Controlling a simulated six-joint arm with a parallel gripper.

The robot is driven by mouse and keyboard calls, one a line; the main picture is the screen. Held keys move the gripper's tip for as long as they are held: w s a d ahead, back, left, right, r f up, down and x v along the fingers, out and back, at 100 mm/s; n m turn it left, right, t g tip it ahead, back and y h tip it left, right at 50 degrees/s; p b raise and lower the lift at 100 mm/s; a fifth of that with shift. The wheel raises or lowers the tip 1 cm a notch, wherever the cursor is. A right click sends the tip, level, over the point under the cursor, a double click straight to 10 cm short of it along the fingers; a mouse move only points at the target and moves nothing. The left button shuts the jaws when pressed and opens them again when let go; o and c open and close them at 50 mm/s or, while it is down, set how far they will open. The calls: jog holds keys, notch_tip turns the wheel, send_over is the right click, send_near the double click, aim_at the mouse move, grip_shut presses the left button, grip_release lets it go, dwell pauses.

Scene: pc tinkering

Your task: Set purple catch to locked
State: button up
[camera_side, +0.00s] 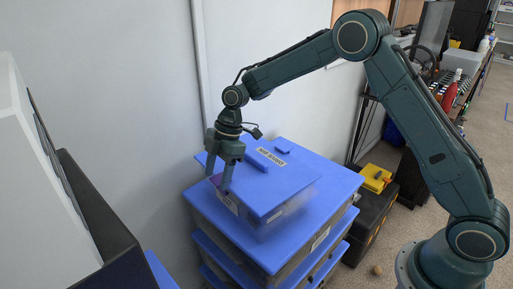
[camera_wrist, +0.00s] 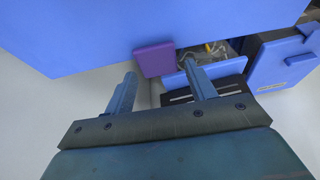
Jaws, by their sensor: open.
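The purple catch (camera_wrist: 154,60) is a small flat block at the edge of a large blue lid (camera_wrist: 100,35) in the wrist view. In the side view a bit of purple (camera_side: 215,180) shows at the lid's left corner, mostly hidden by my gripper. My gripper (camera_wrist: 159,68) is open and empty, with one finger on each side of the catch in the picture. In the side view my gripper (camera_side: 222,182) points down at the left end of the top blue-lidded box (camera_side: 262,180). I cannot tell whether the fingers touch the catch.
Blue-edged boxes (camera_side: 225,258) are stacked below the top one. A wall (camera_side: 150,90) stands close behind. In the wrist view, an opening beside the catch shows loose contents (camera_wrist: 212,52), and another blue part (camera_wrist: 285,62) lies to the right. A yellow item (camera_side: 376,177) stands right of the stack.

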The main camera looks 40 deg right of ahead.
jog(key=shift+r, duration=2.65)
jog(key=shift+s+d+r, duration=0.15)
jog(key=shift+s+r, duration=0.05)
jog(key=shift+r, duration=0.25)
jog(key=s+d+r+m+t+h, duration=0.1)
jog(key=s+d+r+m+t, duration=0.2)
jog(key=s+r, duration=0.45)
jog(key=s+d+r+m+h, duration=0.1)
jog(key=s+d+r+m, duration=0.4)
jog(key=s, duration=0.3)
jog(key=s+d+m+t+h, duration=0.1)
jog(key=s+m, duration=0.3)
jog(key=s, duration=0.5)
jog(key=s+d+m+t+h, duration=0.1)
jog(key=s+d+m, duration=0.2)
jog(key=s, duration=0.6)
jog(key=shift+s+d+m, duration=0.4)
jog(key=shift+m, duration=0.6)
